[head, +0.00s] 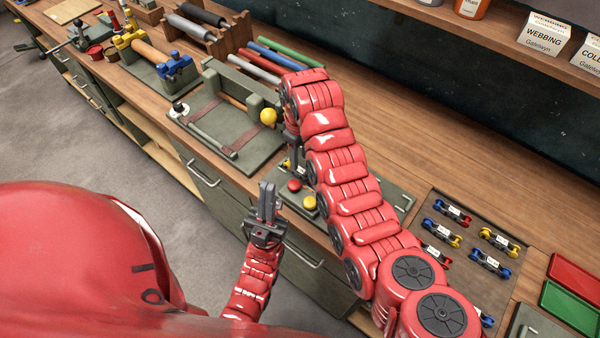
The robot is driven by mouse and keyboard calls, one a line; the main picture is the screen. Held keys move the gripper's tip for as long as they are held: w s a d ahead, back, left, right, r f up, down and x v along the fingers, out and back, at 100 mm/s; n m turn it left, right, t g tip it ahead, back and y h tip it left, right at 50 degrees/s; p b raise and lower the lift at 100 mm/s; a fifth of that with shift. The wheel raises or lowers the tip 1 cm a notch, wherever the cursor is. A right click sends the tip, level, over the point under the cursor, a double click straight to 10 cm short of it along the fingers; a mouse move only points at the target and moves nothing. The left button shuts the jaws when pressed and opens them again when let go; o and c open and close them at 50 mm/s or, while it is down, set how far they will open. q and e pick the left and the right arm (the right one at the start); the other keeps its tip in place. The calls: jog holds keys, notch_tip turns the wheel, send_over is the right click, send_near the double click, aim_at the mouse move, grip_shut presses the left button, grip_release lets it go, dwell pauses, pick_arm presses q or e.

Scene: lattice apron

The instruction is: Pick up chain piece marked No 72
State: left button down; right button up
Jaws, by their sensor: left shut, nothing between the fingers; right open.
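Several chain pieces with coloured ends and white tags lie on a dark mat (470,285) at the right of the bench. The tags are too small to read, so I cannot tell which is No 72. My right arm hides part of the mat. My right gripper (294,158) is open, pointing down above a green plate, partly hidden by its arm. My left gripper (267,200) is shut and empty at the bench's front edge.
The green plate (395,197) carries red (295,185) and yellow (309,202) knobs. A green fixture (215,125) with a yellow ball stands left of it. Red (575,272) and green (570,305) trays lie far right.

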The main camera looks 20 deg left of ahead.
aim_at(300, 169)
notch_tip(300, 169, down, 4)
jog(key=p, duration=0.3)
jog(key=shift+r, duration=0.25)
jog(key=shift+f, duration=0.75)
jog(key=shift+c, duration=0.2)
grip_shut()
